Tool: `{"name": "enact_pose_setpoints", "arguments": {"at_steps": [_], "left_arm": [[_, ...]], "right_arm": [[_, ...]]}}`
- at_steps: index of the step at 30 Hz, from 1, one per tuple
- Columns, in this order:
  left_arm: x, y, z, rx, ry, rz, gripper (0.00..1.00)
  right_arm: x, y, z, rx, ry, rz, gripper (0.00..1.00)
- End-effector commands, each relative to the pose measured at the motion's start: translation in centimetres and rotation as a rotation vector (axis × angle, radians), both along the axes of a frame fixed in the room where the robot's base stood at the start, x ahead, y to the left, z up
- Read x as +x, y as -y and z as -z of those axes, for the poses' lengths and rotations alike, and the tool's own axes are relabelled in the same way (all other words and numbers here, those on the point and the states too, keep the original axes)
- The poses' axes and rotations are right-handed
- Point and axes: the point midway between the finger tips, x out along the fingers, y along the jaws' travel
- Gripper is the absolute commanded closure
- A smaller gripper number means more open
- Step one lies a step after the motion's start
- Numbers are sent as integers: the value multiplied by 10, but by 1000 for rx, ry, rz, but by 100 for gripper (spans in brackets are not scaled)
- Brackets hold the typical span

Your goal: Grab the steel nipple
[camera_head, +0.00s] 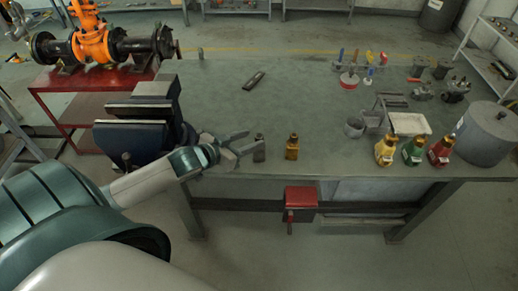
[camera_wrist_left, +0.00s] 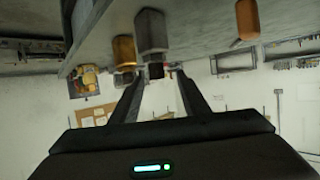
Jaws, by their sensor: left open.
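The steel nipple (camera_head: 259,148), a small dark grey fitting, stands upright near the front edge of the workbench (camera_head: 225,100). In the left wrist view, which is upside down, the steel nipple (camera_wrist_left: 150,32) hangs ahead of the fingers, roughly in line with the gap. My left gripper (camera_head: 248,144) is open just left of the nipple in the head view; its spread fingers also show in the left wrist view (camera_wrist_left: 159,76). Nothing is held. I cannot tell whether a fingertip touches the nipple. My right gripper is not in view.
A brass fitting (camera_head: 292,148) stands close to the right of the nipple. A dark vise (camera_head: 140,122) is left of my gripper. Yellow, green and red bottles (camera_head: 413,151) and a grey drum (camera_head: 487,133) stand at the right. The bench middle is mostly clear.

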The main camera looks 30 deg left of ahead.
Motion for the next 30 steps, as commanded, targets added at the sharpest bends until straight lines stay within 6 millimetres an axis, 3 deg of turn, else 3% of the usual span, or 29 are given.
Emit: {"name": "enact_pose_setpoints", "arguments": {"at_steps": [12,29,30], "left_arm": [[37,12,15,-1,1,1,58],[40,13,18,0,0,1,58],[40,13,18,0,0,1,66]], "right_arm": [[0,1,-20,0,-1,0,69],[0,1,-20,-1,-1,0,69],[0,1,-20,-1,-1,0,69]]}}
